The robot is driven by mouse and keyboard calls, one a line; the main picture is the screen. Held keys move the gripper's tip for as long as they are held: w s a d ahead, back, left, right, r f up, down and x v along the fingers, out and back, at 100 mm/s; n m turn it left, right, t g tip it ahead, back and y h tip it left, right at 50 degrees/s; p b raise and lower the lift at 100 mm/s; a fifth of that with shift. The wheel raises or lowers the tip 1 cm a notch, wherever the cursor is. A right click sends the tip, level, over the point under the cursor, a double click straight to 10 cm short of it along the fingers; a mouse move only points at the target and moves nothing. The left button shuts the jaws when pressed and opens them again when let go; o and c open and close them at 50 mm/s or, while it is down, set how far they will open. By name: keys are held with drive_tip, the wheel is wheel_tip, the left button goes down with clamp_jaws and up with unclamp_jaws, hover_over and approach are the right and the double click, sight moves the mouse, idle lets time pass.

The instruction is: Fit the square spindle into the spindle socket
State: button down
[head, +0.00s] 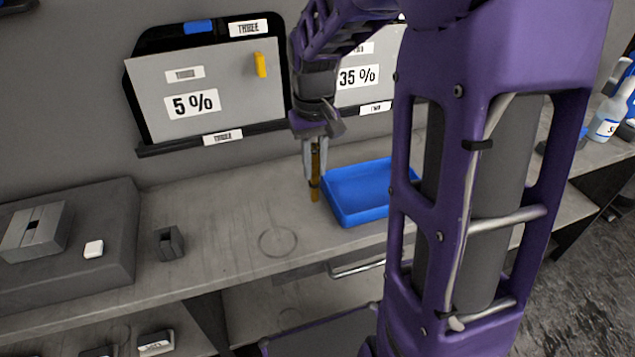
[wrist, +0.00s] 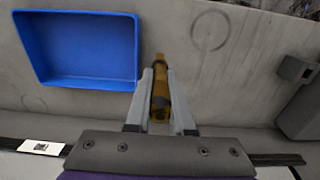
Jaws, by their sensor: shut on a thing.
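My gripper (head: 315,165) is shut on a brown-amber bar, the square spindle (head: 315,190), held about upright above the bench just left of the blue tray. In the wrist view the spindle (wrist: 160,95) sits between the two grey fingers of my gripper (wrist: 160,85), its end reaching past the tips. A small dark notched block (head: 168,243) stands on the bench to the left, apart from the spindle. A grey block with a slot (head: 36,229) is on the raised dark box at far left. I cannot tell which of these is the spindle socket.
The blue tray (head: 333,209) looks empty and stands close right of the spindle. The raised dark box (head: 112,225) bears a small white piece (head: 94,248). Sample panels marked 5 % (head: 240,105) and 35 % stand behind. The bench between tray and notched block is clear.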

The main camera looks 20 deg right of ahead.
sight(315, 200)
drive_tip(key=shift+f+b, duration=0.3)
drive_tip(key=shift+f, duration=1.95)
drive_tip(key=shift+f, duration=0.15)
drive_tip(key=c, duration=0.8)
unclamp_jaws()
